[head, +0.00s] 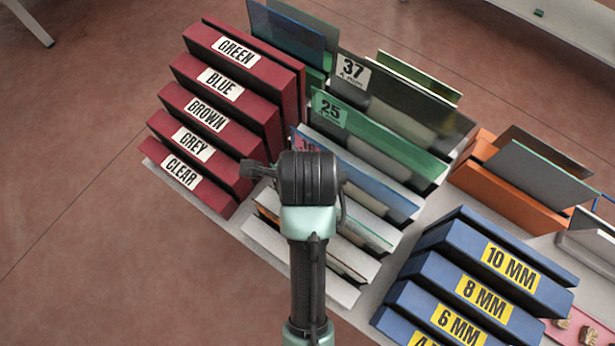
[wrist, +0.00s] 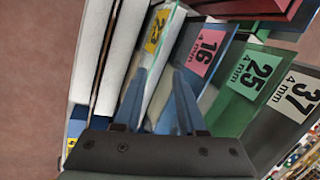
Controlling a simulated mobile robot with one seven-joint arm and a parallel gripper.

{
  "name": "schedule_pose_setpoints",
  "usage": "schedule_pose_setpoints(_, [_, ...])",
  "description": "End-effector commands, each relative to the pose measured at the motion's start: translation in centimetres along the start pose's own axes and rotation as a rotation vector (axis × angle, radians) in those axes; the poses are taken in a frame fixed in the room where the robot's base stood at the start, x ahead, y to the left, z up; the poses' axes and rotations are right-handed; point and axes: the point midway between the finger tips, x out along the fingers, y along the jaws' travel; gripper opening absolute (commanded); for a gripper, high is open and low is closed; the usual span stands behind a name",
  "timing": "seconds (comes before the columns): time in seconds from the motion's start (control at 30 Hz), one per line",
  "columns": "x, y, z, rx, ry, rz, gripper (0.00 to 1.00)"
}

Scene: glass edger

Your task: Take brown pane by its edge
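A brown-tinted pane (head: 552,150) shows in the head view, standing in the orange rack at the right, partly hidden behind a grey pane (head: 535,172). A thin brown edge (wrist: 107,52) also shows between white slot walls in the wrist view; I cannot tell whether it is a pane. My gripper (wrist: 161,72) has its two fingers apart over the middle rack. A clear pane with a yellow label (wrist: 156,32) lies near the fingers, and a blue pane labelled 16 (wrist: 207,45) is just right of them. My arm hides part of this rack in the head view.
A green pane labelled 25 (head: 380,140) and a dark grey pane labelled 37 (head: 410,100) stand farther back. A red rack with colour labels (head: 215,110) is at the left, a blue thickness rack (head: 480,280) at the lower right. Bare floor lies left.

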Motion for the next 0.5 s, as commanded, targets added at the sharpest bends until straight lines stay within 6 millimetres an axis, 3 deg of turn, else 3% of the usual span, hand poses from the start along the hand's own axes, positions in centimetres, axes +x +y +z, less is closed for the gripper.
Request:
schedule_pose_setpoints(0.03, [0.0,2.6,-0.8,0.086,0.035,0.097,0.4])
schedule_pose_setpoints(0.1, [0.4,5.5,-1.7,0.186,0.079,0.193,0.4])
schedule_pose_setpoints(0.2, [0.5,8.1,-2.5,0.278,0.128,0.276,0.4])
schedule_pose_setpoints(0.33, [1.4,9.6,-3.0,0.324,0.156,0.316,0.4])
schedule_pose_setpoints(0.5, [4.4,10.6,-3.2,0.325,0.157,0.318,0.4])
